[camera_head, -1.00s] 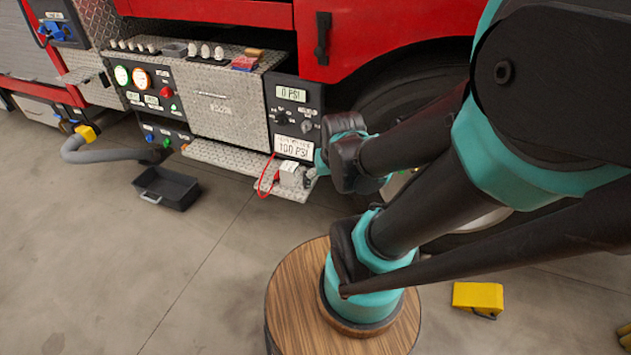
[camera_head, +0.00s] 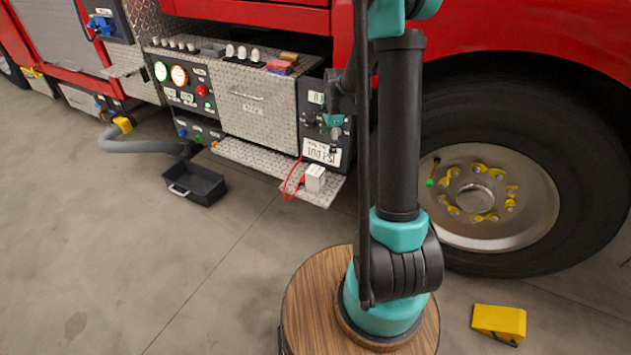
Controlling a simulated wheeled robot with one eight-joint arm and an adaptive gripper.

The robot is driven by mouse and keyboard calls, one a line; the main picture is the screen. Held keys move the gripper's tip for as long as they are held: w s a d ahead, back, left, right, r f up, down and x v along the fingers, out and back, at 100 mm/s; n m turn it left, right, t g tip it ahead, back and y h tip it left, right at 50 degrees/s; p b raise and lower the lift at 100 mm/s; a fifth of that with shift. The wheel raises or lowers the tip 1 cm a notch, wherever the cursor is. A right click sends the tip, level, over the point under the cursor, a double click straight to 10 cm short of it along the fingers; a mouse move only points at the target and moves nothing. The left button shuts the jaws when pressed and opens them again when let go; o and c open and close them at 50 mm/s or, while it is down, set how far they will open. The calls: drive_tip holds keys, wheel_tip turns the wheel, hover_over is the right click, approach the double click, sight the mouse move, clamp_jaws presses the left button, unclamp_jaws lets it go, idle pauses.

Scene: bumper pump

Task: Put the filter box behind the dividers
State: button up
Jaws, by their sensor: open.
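A small white box (camera_head: 314,178), which looks like the filter box, stands on the right end of the diamond-plate step (camera_head: 250,156). A thin red cord hangs beside it. My gripper (camera_head: 334,140) is small and partly covered by my arm in this view. It is open and empty, above the white box and in front of the right control panel (camera_head: 321,152). The white box is apart from it. Nothing can be clearly told as the dividers; upright white pieces (camera_head: 240,51) stand on the metal shelf top (camera_head: 225,64) above.
A red and blue stack (camera_head: 283,64) and a grey tray (camera_head: 213,50) sit on the shelf top. A black bin (camera_head: 194,184) and grey hose (camera_head: 140,146) lie on the floor. A large wheel (camera_head: 490,195) and yellow chock (camera_head: 498,321) are at right.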

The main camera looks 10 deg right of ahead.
drive_tip(key=w+f+m, duration=0.4)
drive_tip(key=w+f, duration=0.2)
drive_tip(key=w, duration=0.1)
drive_tip(key=m+g, duration=0.1)
drive_tip(key=m, duration=0.4)
hover_over(315, 178)
drive_tip(key=w+d, duration=0.2)
drive_tip(key=w, duration=0.1)
wheel_tip(315, 178, down, 7)
drive_tip(key=f, duration=0.5)
drive_tip(key=a+f, duration=0.1)
drive_tip(key=f, duration=0.5)
drive_tip(key=w+f, duration=0.1)
drive_tip(key=f, duration=0.5)
drive_tip(key=shift+a+f, duration=0.2)
drive_tip(key=shift+a, duration=0.15)
drive_tip(key=shift+c, duration=0.6)
drive_tip(key=c, duration=1.7)
drive_tip(key=shift+r, duration=0.1)
